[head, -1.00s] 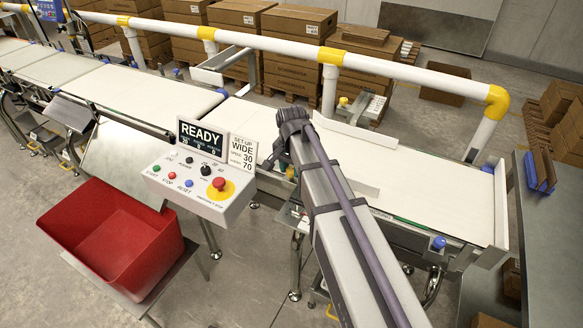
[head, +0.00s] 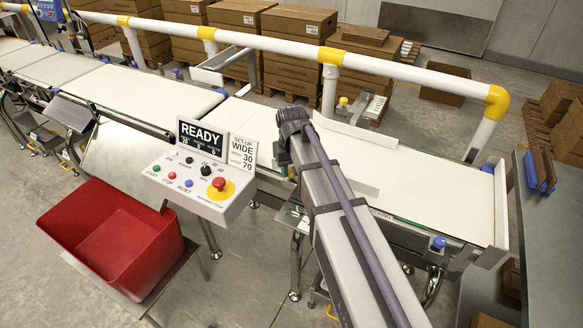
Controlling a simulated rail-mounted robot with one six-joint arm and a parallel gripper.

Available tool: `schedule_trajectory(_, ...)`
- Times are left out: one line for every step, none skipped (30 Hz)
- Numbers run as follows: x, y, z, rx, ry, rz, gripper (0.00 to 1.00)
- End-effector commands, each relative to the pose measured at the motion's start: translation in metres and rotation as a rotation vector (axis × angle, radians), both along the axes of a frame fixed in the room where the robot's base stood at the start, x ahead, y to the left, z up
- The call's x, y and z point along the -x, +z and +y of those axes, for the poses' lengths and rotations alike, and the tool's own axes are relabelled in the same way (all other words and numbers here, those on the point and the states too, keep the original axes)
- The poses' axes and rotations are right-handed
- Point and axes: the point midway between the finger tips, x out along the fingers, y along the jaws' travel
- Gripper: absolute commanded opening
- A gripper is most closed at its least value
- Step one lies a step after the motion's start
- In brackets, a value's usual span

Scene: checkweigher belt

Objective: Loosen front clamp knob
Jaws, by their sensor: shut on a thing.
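My arm crosses the right middle of the head view, rising from the bottom edge to a dark elbow joint in front of the belt. My gripper is hidden behind and below my arm, so its jaws and anything in them do not show. A blue knob (head: 438,242) sits on the front side of the conveyor, right of my arm. Another blue knob (head: 487,168) stands at the belt's far right side. I cannot tell which knob is the front clamp knob; it may be hidden by my arm.
A control box (head: 200,183) with a READY display (head: 204,140) and a set-up card (head: 243,151) stands left of my arm. A red bin (head: 110,240) is at lower left. A white and yellow rail (head: 270,43) runs behind the empty belt (head: 140,92).

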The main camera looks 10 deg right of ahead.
Motion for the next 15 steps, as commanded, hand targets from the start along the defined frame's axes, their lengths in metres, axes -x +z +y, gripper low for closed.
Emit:
schedule_trajectory(0.0004,-0.0002,0.0000,0.000,0.016,0.001,0.12)
schedule_trajectory(0.0004,-0.0002,0.0000,0.000,0.026,0.001,0.12)
schedule_trajectory(0.0004,-0.0002,0.0000,0.000,0.037,0.001,0.12)
schedule_trajectory(0.0004,-0.0002,0.0000,0.000,0.044,0.001,0.12)
schedule_trajectory(0.0004,-0.0002,0.0000,0.000,0.050,0.001,0.12)
schedule_trajectory(0.0005,-0.0002,-0.0001,0.000,0.057,0.001,0.12)
schedule_trajectory(0.0005,-0.0002,-0.0001,0.000,0.061,0.001,0.12)
schedule_trajectory(0.0005,-0.0002,-0.0001,0.000,0.064,0.001,0.12)
schedule_trajectory(0.0005,-0.0002,-0.0001,0.000,0.067,0.001,0.12)
schedule_trajectory(0.0005,-0.0002,-0.0001,0.000,0.069,0.001,0.12)
schedule_trajectory(0.0005,-0.0002,-0.0001,0.000,0.069,0.001,0.12)
schedule_trajectory(0.0005,-0.0002,-0.0001,0.000,0.070,0.001,0.12)
schedule_trajectory(0.0005,-0.0002,-0.0001,0.000,0.070,0.001,0.12)
schedule_trajectory(0.0005,-0.0002,-0.0001,0.000,0.070,0.001,0.12)
schedule_trajectory(0.0005,-0.0002,-0.0001,0.000,0.070,0.001,0.12)
